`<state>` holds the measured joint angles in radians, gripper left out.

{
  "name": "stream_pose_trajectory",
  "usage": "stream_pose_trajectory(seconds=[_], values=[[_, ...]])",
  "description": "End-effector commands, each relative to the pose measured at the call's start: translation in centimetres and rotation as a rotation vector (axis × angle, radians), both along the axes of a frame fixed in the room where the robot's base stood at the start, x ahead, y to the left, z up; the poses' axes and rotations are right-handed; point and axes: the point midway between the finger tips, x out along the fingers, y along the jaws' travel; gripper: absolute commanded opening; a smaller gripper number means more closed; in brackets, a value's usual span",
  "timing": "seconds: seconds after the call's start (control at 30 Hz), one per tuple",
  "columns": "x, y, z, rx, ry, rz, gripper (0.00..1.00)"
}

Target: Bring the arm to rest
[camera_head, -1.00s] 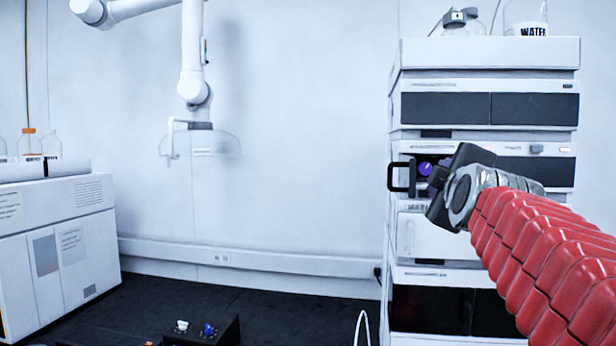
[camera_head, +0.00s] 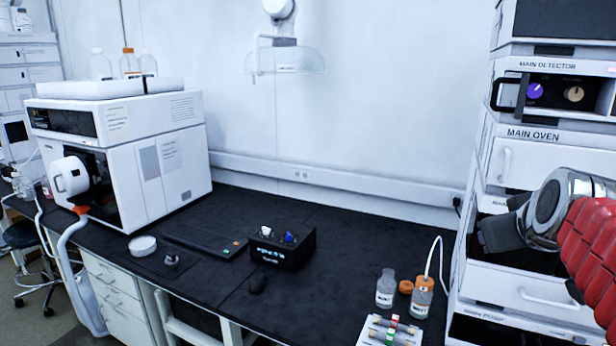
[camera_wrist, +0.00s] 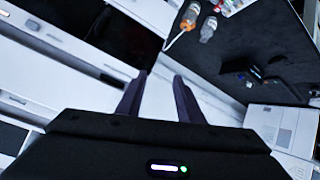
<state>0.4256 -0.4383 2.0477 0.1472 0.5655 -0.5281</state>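My arm, sheathed in red, reaches in from the right edge of the head view. My gripper (camera_head: 512,236) is in front of the right-hand instrument stack (camera_head: 540,150), below the label MAIN OVEN. In the wrist view the two dark fingers of my gripper (camera_wrist: 160,82) stand apart with nothing between them, so it is open and empty. The detector bay (camera_head: 558,92), with a purple and a tan round part inside, is above my gripper.
The black bench (camera_head: 340,235) holds a black box (camera_head: 282,248), a bottle with an orange cap (camera_head: 422,297), a clear bottle (camera_head: 385,288) and a white rack (camera_head: 385,336). A large white instrument (camera_head: 150,150) stands left. The mid-bench is mostly clear.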

Motion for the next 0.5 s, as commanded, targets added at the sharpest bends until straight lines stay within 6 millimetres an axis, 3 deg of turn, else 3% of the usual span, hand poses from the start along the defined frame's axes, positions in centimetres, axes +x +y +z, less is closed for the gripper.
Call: stream_pose_trajectory(seconds=[0.03,0.2,0.5], values=[[-1.0,1.5,-2.1,0.058,0.037,-0.009,0.33],[-5.2,6.2,-8.9,0.233,0.176,-0.062,0.33],[-14.3,13.8,-18.6,0.357,0.417,-0.083,0.33]])
